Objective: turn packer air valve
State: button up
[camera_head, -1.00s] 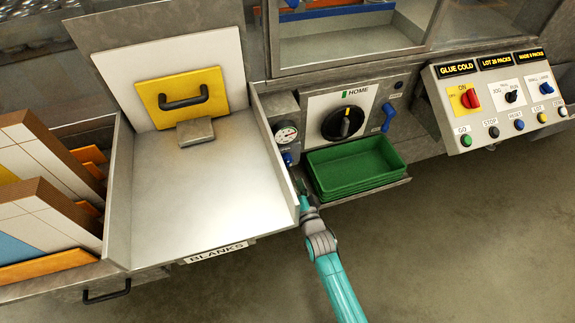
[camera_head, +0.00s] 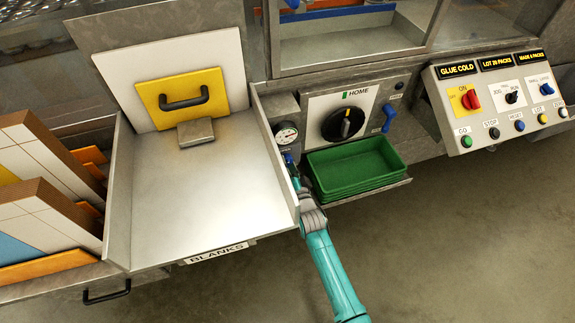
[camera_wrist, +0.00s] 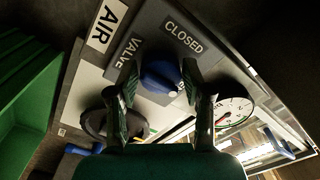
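In the head view the blue handle (camera_head: 287,157) shows just below the gauge, partly hidden by my gripper. My gripper (camera_wrist: 160,68) is open, with one finger on each side of the handle. I cannot tell whether either finger touches it. In the head view my gripper (camera_head: 293,172) reaches up between the blanks tray and the green bin.
A round pressure gauge (camera_head: 286,133) is just above the valve. The metal blanks tray wall (camera_head: 272,150) is close on the left. Stacked green bins (camera_head: 357,170) and a black HOME dial (camera_head: 343,123) are close on the right. A control panel (camera_head: 495,100) stands farther right.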

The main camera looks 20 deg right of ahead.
jog(key=c, duration=0.5)
jog(key=shift+c, duration=0.2)
jog(key=shift+n, duration=0.3)
jog(key=n, duration=0.6)
jog(key=shift+d, duration=0.1)
jog(key=n, duration=0.5)
jog(key=shift+d+n, duration=0.1)
jog(key=shift+n, duration=0.3)
jog(key=n, duration=0.5)
jog(key=shift+n, duration=0.4)
jog(key=o, duration=1.1)
jog(key=shift+o, duration=0.2)
